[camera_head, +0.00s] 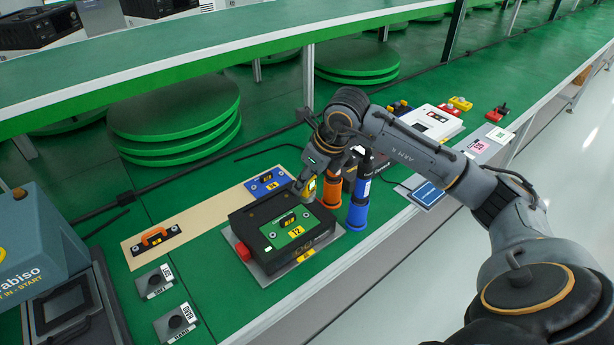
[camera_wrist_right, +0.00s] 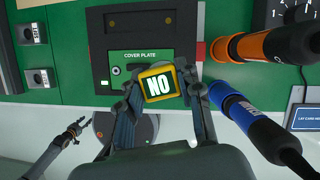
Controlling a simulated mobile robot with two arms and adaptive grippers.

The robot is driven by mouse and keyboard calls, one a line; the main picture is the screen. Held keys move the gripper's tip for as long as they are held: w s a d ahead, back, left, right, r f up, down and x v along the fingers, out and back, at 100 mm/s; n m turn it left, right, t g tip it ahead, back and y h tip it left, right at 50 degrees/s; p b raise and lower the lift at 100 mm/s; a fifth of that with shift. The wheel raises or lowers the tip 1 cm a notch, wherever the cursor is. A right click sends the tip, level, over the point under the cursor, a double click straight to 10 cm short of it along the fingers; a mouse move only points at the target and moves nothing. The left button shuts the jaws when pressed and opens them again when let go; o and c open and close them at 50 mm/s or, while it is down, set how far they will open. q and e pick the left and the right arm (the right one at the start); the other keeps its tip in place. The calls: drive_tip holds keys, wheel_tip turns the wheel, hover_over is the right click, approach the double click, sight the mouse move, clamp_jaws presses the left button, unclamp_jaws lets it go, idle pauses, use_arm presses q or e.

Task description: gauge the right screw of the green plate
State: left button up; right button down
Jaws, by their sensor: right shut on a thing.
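The green plate (camera_head: 283,238) is set in the top of a black box (camera_head: 250,235). In the right wrist view the plate (camera_wrist_right: 130,55) reads "COVER PLATE", and its left screw (camera_wrist_right: 115,70) shows. My right gripper (camera_head: 310,183) is shut on a yellow gauge (camera_head: 307,192). In the right wrist view the gauge's screen (camera_wrist_right: 158,86) reads "NO". The gauge covers the plate's right screw area, so I cannot tell whether it touches the screw. My left gripper (camera_wrist_right: 78,128) shows small at the lower left of that view; its jaws are unclear.
An orange-handled driver (camera_head: 332,190) and a blue-handled driver (camera_head: 358,210) stand right of the box, close to my right gripper. A red block (camera_head: 243,251) sits at the box's left. A beige board (camera_head: 195,222) lies behind.

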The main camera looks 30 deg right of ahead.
sight(306, 196)
drive_tip(key=shift+a+f+b, duration=0.1)
drive_tip(key=shift+f+b, duration=0.25)
drive_tip(key=shift+f, duration=0.3)
wheel_tip(306, 196, down, 3)
drive_tip(key=shift+f+b, duration=0.1)
drive_tip(key=shift+b, duration=1)
use_arm(q)
drive_tip(key=shift+d+f, duration=0.2)
drive_tip(key=shift+f, duration=1.6)
use_arm(e)
drive_tip(key=shift+f, duration=0.2)
use_arm(q)
drive_tip(key=shift+a+f+b, duration=0.15)
drive_tip(key=shift+a+b, duration=0.15)
drive_tip(key=shift+b, duration=0.05)
drive_tip(key=shift+f+b, duration=1)
use_arm(e)
drive_tip(key=shift+f, duration=0.75)
drive_tip(key=c, duration=0.8)
unclamp_jaws()
use_arm(q)
drive_tip(key=shift+s, duration=0.1)
use_arm(e)
drive_tip(key=shift+s, duration=0.1)
drive_tip(key=v, duration=1.2)
